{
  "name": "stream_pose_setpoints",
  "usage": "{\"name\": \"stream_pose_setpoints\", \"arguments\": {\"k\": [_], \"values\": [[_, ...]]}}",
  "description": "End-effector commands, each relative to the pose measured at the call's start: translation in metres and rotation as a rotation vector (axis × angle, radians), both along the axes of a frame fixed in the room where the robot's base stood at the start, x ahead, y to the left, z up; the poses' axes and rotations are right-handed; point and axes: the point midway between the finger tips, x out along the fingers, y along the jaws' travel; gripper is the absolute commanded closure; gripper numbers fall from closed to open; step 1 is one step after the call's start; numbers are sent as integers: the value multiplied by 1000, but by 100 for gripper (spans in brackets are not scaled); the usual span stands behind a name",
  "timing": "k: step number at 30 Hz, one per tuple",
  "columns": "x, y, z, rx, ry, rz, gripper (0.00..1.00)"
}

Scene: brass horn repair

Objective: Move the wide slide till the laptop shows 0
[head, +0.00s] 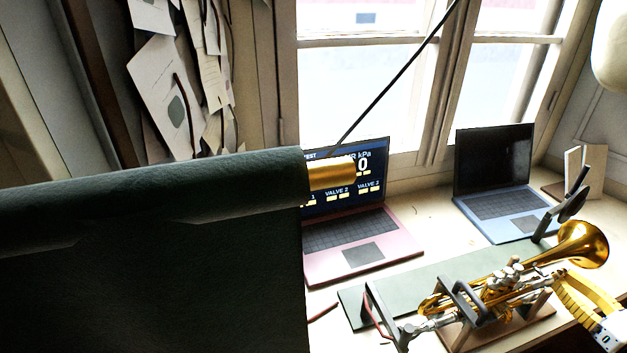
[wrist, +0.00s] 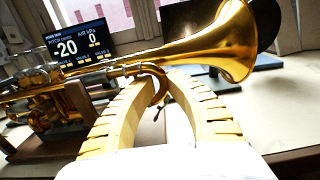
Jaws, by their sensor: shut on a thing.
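The brass trumpet (head: 500,290) lies in a stand on a green mat, its bell (wrist: 228,42) to the right in both views. My gripper (wrist: 162,76), with yellow ribbed fingers, is shut on the curved brass tube (wrist: 158,84) below the bell, which looks like the wide slide. In the head view my gripper (head: 565,282) comes in from the right, and the slide is hard to make out. The pink laptop (head: 360,252) stands behind, its screen partly hidden. In the wrist view the laptop screen (wrist: 72,62) reads pitch -20 cents and air 0 kPa.
A blue laptop (head: 492,205) with a dark screen stands at the back right. A large dark green form (head: 150,260) with a brass-coloured end blocks the left of the head view. The green mat (head: 430,275) has bare space behind the trumpet. Windows are behind.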

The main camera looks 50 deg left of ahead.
Motion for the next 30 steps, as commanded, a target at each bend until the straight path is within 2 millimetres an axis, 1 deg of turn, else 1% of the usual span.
{"name": "stream_pose_setpoints", "arguments": {"k": [3, 4, 5, 6, 15, 18, 20, 23, 27, 30], "values": [[-2, 2, 0, 0, 0, 6, 100], [-2, 2, 0, 0, 0, 6, 81], [-2, 2, 0, 0, 0, 6, 72], [-2, 2, 0, 0, 0, 6, 60], [-1, 0, 0, 0, 0, 2, 60], [-2, -6, 0, 0, 0, 0, 60], [-4, -14, 0, 0, 0, -2, 60], [-11, -33, 0, 0, 0, -2, 60], [-23, -64, 0, 0, 0, -1, 60], [-30, -83, 0, 0, 0, -1, 60]]}}
